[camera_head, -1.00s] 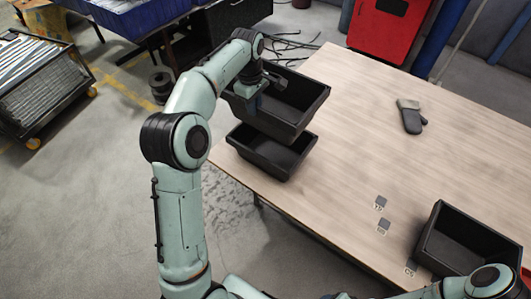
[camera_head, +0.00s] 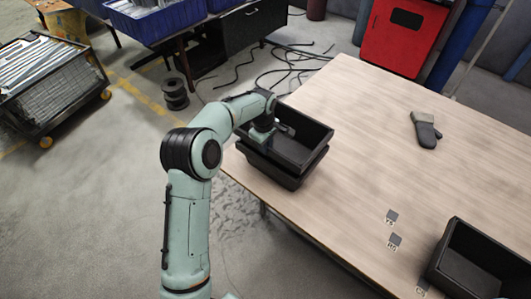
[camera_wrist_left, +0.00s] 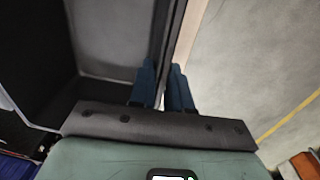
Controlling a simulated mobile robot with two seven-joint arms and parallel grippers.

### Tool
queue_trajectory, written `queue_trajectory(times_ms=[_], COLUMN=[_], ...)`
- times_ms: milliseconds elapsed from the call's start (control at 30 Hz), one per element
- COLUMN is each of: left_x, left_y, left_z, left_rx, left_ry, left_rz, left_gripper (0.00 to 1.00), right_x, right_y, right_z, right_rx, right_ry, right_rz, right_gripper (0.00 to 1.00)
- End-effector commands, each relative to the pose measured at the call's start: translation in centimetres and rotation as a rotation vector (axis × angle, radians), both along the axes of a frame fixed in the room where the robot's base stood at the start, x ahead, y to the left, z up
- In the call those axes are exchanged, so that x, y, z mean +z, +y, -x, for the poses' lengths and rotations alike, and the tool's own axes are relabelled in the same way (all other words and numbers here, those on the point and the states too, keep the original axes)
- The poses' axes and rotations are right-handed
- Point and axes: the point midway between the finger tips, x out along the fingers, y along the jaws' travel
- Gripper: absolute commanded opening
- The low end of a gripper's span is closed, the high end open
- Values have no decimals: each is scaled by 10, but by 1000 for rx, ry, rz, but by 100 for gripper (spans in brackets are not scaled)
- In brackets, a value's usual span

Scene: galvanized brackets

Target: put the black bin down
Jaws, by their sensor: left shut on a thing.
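The black bin (camera_head: 304,134) is at the far-left edge of the wooden table, empty and roughly level. It sits on or just inside a second black bin (camera_head: 272,174); I cannot tell whether it bears fully on it. My left gripper (camera_head: 266,137) is shut on the held bin's left wall. In the left wrist view, the blue fingers (camera_wrist_left: 163,88) straddle the wall of the bin (camera_wrist_left: 112,40). The lower bin is mostly hidden under the upper one. My right gripper is out of view.
A third black bin (camera_head: 475,262) stands at the table's near right. A grey glove (camera_head: 425,130) and small labelled squares (camera_head: 391,216) lie on the table (camera_head: 350,165). The table's middle is clear. A red cabinet (camera_head: 400,38) stands behind.

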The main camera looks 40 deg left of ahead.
Motion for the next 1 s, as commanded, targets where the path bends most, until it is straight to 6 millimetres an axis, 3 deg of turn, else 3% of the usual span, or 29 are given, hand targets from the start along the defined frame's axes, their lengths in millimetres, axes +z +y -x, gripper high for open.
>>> queue_trajectory(times_ms=[100,200,833,867,933,1000], left_x=[-23,-34,-47,-49,-48,-48], left_y=[0,0,0,0,0,0], left_z=[1,0,0,1,1,1], left_rx=[0,1,0,0,0,0], left_ry=[3,0,-1,3,3,2], left_rz=[1,0,0,0,0,0], left_gripper=[0,0,0,21,43,43], right_x=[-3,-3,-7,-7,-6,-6], right_y=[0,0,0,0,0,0], right_z=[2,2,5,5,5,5], right_rx=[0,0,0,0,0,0], right_ry=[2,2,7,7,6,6], right_rz=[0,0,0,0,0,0], right_gripper=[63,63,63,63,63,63])
